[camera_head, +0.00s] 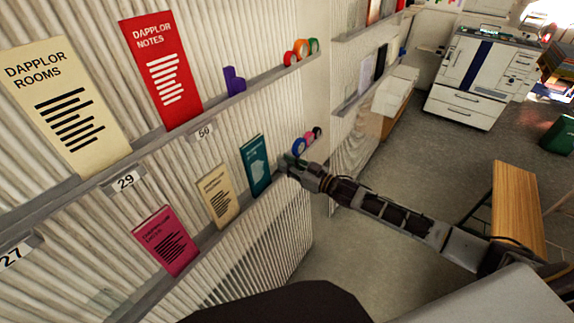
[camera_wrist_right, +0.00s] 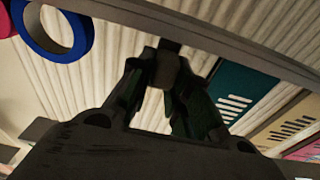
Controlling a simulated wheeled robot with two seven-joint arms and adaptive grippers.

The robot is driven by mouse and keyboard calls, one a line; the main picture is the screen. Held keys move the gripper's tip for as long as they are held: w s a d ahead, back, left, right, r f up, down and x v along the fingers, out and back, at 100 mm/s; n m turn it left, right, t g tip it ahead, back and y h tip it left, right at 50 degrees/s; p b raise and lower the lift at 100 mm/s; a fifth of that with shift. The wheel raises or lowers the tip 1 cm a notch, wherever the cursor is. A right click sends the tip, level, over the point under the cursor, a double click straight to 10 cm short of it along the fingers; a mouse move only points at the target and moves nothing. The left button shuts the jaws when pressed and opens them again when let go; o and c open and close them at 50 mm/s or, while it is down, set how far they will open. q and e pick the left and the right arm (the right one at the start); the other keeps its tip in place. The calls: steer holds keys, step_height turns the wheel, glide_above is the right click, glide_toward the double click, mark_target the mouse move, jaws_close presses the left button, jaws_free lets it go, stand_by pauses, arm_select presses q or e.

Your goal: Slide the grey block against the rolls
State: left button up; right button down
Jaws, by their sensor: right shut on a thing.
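My right gripper (camera_head: 287,163) is at the lower shelf ledge, between the teal booklet and the tape rolls. In the right wrist view its fingers (camera_wrist_right: 166,72) are shut on a small dark grey block (camera_wrist_right: 167,70) at the ledge. In the head view the block is hidden or too small to tell from the fingers. The rolls stand on the same ledge: a blue roll (camera_head: 299,146) is nearest, with a pink one (camera_head: 317,132) beyond. The blue roll (camera_wrist_right: 52,28) also shows in the wrist view, with a clear gap between it and the block. My left gripper is not in view.
The teal booklet (camera_head: 256,165) leans on the lower ledge on the other side of my gripper, then a cream one (camera_head: 216,196) and a magenta one (camera_head: 167,241). The upper ledge holds a purple block (camera_head: 233,80) and more rolls (camera_head: 301,48). A wooden table (camera_head: 517,205) stands at right.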

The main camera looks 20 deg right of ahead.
steer(key=shift+w+d, duration=0.95)
steer(key=shift+d, duration=0.3)
steer(key=c, duration=1.3)
jaws_free()
steer(key=shift+v, duration=5.95)
